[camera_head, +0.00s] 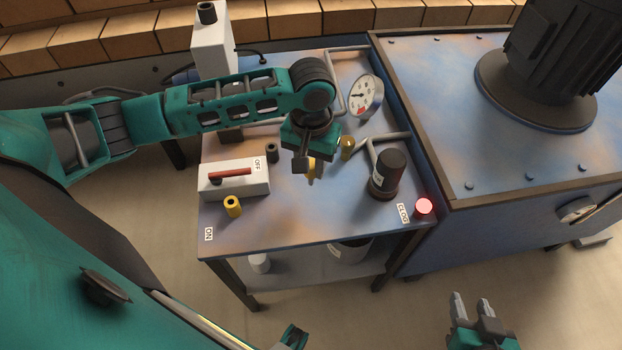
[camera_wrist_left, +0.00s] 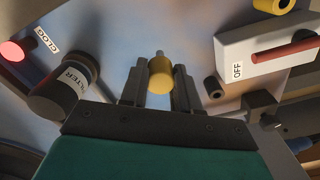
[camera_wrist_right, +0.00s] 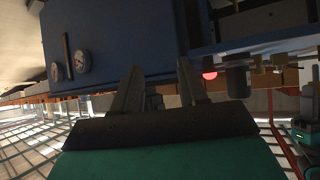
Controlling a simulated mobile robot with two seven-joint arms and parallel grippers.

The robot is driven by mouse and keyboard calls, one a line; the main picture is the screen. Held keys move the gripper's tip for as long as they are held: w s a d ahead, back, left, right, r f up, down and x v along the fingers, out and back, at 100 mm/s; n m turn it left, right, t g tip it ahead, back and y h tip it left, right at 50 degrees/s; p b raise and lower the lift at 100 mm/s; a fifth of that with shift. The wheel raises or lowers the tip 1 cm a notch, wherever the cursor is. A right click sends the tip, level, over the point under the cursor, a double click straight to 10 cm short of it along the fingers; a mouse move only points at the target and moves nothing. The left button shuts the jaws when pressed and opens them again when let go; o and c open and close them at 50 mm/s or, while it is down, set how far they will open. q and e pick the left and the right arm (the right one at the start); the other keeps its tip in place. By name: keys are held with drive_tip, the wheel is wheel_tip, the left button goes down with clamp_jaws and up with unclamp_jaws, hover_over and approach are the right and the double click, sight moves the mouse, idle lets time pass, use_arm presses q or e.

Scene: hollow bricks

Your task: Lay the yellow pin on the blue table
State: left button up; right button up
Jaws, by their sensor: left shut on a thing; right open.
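The yellow pin (camera_head: 313,172) is between the fingers of my left gripper (camera_head: 305,164), over the middle of the blue table (camera_head: 300,225).
A yellow hollow socket (camera_head: 233,206), a dark socket (camera_head: 272,152) and a white switch box with a red lever (camera_head: 235,180) stand on the left. A black filter (camera_head: 387,175), a gauge (camera_head: 365,97), pipes and a lit red lamp (camera_head: 424,206) stand right. The front middle is clear.

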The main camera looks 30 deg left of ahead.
sight(311, 184)
use_arm(q)
drive_tip(key=shift+f, duration=0.6)
wheel_tip(311, 184, down, 4)
drive_tip(key=shift+r+b, duration=0.1)
drive_tip(key=shift+b, duration=0.5)
use_arm(e)
drive_tip(key=shift+w+a, duration=0.35)
drive_tip(key=shift+w, duration=0.05)
drive_tip(key=shift+r, duration=0.1)
use_arm(q)
drive_tip(key=o, duration=1)
use_arm(e)
drive_tip(key=shift+d, duration=0.1)
